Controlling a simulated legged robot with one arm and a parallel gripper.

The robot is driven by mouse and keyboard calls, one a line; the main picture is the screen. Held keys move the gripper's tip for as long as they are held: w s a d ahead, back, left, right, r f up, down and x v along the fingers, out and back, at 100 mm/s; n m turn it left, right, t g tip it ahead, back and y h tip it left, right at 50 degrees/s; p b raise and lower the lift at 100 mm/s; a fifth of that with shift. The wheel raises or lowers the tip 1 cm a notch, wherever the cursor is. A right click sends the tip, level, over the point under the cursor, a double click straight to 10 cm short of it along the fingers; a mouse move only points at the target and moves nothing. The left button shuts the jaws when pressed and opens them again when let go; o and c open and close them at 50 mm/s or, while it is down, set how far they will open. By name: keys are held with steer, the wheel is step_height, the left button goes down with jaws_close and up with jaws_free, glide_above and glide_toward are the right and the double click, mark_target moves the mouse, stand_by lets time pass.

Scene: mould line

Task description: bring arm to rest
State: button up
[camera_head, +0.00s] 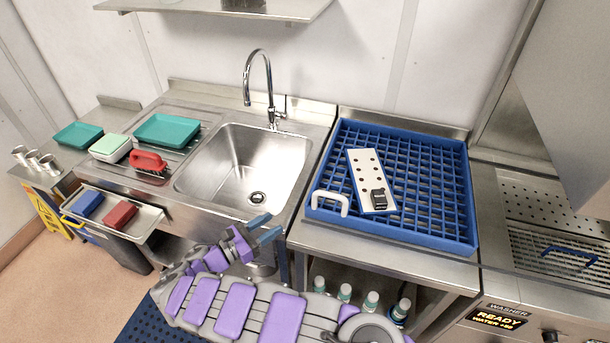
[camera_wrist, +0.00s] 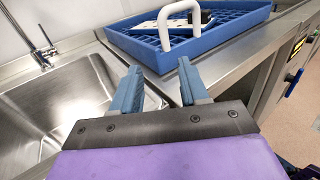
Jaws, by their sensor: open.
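My gripper (camera_head: 265,229) is open and empty, just in front of the counter edge between the sink and the blue rack. In the wrist view its two blue fingers (camera_wrist: 158,92) stand apart with nothing between them. My arm is purple and grey and reaches across the lower part of the head view, bent back on itself. The blue rack (camera_head: 456,190) stands on the counter to the right of the gripper. A white plate with holes (camera_head: 368,171) lies in it, with a small black block (camera_head: 379,199) on its near end. A white handle (camera_head: 330,201) rises at the rack's near left corner.
The steel sink (camera_head: 240,165) with its tap (camera_head: 268,85) is behind the gripper. A red brush (camera_head: 148,161) and green trays (camera_head: 167,130) lie to the left. Several bottles (camera_head: 344,292) stand under the rack counter. The washer (camera_head: 500,315) is at the right.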

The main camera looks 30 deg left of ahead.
steer(key=w+d+r+m+g+h, duration=0.3)
steer(key=w+d+r+m, duration=0.15)
steer(key=d, duration=0.45)
steer(key=w+d+r+m+g+h, duration=0.25)
steer(key=w+d+r, duration=0.35)
steer(key=d, duration=0.3)
steer(key=w+d+r+m+g+h, duration=0.25)
steer(key=w+d+r+m, duration=0.2)
steer(key=d, duration=0.45)
steer(key=s+d+r+m+g+h, duration=0.1)
steer(key=d+r+m+g, duration=0.15)
steer(key=d, duration=0.45)
steer(key=d+r+m+g, duration=0.2)
steer(key=d+r, duration=0.1)
steer(key=d, duration=0.3)
steer(key=s+d+m+g+y, duration=0.65)
steer(key=s+d+m, duration=0.35)
steer(key=s+d, duration=0.7)
steer(key=s+a+f+m+y, duration=0.2)
steer(key=s+a+m+y, duration=0.1)
steer(key=s, duration=0.5)
steer(key=s+a+f+m+y, duration=0.2)
steer(key=s+y, duration=0.3)
steer(key=s, duration=0.4)
steer(key=shift+s+a+m+y, duration=0.2)
steer(key=shift+a+m+y, duration=0.25)
steer(key=shift+a, duration=0.3)
